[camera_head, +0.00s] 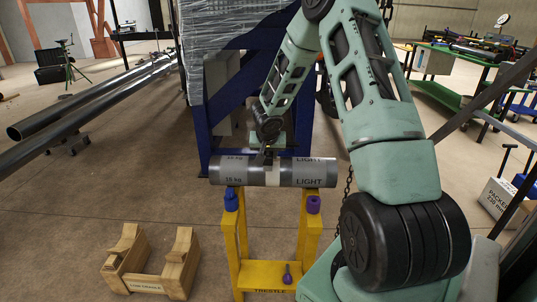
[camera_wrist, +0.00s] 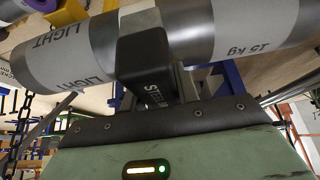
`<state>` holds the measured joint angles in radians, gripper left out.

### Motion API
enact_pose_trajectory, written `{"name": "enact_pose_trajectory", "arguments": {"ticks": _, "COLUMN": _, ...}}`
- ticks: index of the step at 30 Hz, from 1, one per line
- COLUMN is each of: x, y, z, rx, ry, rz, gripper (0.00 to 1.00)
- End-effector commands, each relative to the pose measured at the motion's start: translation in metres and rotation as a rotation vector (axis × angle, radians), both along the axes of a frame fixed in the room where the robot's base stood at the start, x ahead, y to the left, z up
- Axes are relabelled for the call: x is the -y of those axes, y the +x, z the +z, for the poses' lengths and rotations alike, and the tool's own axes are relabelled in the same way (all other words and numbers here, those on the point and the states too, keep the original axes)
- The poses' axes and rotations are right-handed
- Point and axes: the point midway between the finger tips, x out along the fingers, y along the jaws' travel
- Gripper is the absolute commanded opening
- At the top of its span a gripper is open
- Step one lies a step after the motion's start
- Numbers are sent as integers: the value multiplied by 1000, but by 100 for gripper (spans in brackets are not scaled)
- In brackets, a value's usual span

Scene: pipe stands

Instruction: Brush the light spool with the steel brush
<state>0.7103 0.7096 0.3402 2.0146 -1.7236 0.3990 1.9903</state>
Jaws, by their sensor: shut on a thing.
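The light spool (camera_head: 311,173) is a grey metal cylinder with printed bands reading "LIGHT" and a weight. It lies level across the top of the yellow trestle (camera_head: 242,262). My gripper (camera_head: 268,148) is over the spool's middle, shut on the steel brush, a dark block. In the wrist view the brush (camera_wrist: 146,68) shows partly hidden lettering starting "STE" and overlaps the spool (camera_wrist: 72,50). Its far end is at the spool's surface; its bristles are hidden, so I cannot tell whether they touch.
A wooden low cradle (camera_head: 150,264) stands on the floor at left. Blue (camera_head: 231,200) and purple (camera_head: 314,204) pieces sit on the trestle's posts. A small purple object (camera_head: 287,275) is on its lower shelf. A blue frame (camera_head: 202,140) rises behind. Long pipes (camera_head: 90,108) lie at left.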

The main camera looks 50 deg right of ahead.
Motion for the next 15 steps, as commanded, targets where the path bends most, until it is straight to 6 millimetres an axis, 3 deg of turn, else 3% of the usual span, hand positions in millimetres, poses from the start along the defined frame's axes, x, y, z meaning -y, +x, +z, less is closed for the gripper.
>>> {"name": "enact_pose_trajectory", "arguments": {"ticks": 15, "x": 0, "y": 0, "z": -10, "rx": 0, "ry": 0, "rz": 1, "gripper": 12}}
